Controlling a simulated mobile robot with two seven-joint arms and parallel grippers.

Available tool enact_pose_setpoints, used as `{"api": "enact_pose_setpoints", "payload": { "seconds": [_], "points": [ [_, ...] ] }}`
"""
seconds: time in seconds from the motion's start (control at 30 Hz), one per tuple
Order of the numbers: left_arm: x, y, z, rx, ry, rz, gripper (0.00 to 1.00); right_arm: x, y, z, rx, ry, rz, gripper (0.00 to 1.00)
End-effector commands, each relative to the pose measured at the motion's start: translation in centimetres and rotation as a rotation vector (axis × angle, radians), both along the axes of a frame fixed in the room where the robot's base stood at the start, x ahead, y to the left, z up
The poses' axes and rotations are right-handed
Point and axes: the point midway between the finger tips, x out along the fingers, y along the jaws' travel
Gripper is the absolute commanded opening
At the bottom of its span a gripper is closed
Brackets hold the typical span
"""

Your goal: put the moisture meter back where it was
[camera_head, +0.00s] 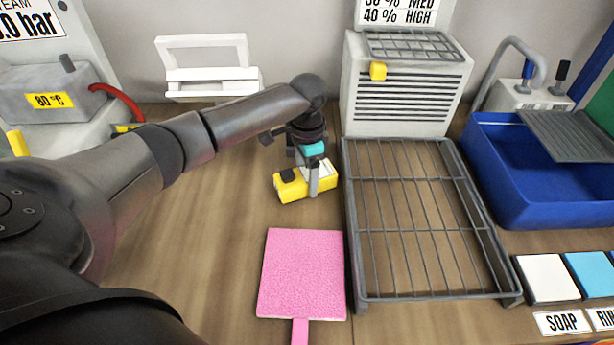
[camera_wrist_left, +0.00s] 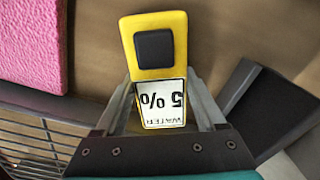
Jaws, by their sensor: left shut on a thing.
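The moisture meter (camera_head: 291,190) is a yellow block with a black square pad and a white display. It is between the fingers of my left gripper (camera_head: 314,182), left of the wire rack. In the left wrist view the meter (camera_wrist_left: 153,50) sticks out past the fingers (camera_wrist_left: 170,105), and its display reads WATER 5 %, upside down. The left gripper is shut on it. I cannot tell whether the meter touches the table or hangs just above it. My right gripper is in neither view.
A pink pad with a handle (camera_head: 302,275) lies in front of the meter. A grey wire rack (camera_head: 420,220) stands right of it, before a white vented unit (camera_head: 400,95). A white frame stand (camera_head: 207,75) is at the back wall. A blue basin (camera_head: 530,180) is at right.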

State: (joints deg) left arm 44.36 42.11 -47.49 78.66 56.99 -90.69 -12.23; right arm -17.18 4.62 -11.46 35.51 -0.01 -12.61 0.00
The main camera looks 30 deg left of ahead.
Motion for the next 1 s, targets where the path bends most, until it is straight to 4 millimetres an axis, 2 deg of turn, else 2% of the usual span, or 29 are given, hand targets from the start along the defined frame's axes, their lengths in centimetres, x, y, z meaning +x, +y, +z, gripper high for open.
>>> {"api": "enact_pose_setpoints", "payload": {
  "seconds": [0.27, 0.3, 0.5, 0.53, 0.83, 1.0],
  "points": [
    [0.0, 0.0, -0.1, 0.0, 0.0, 0.001, 0.0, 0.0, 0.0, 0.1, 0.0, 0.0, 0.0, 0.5],
    [0.0, 0.0, -0.2, 0.001, 0.001, 0.0, 0.74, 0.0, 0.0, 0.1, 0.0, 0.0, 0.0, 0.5],
    [0.0, 0.0, -0.2, 0.001, 0.001, 0.0, 0.97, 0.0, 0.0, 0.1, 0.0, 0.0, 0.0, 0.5],
    [0.0, 0.0, -0.2, 0.0, 0.0, 0.0, 1.0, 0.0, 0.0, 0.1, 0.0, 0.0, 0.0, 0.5],
    [0.0, 0.0, 0.1, 0.0, -0.001, 0.0, 1.0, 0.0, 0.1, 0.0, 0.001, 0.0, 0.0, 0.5],
    [0.1, 0.0, 2.5, -0.001, -0.004, 0.0, 1.0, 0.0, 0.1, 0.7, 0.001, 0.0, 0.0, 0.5]
  ]
}}
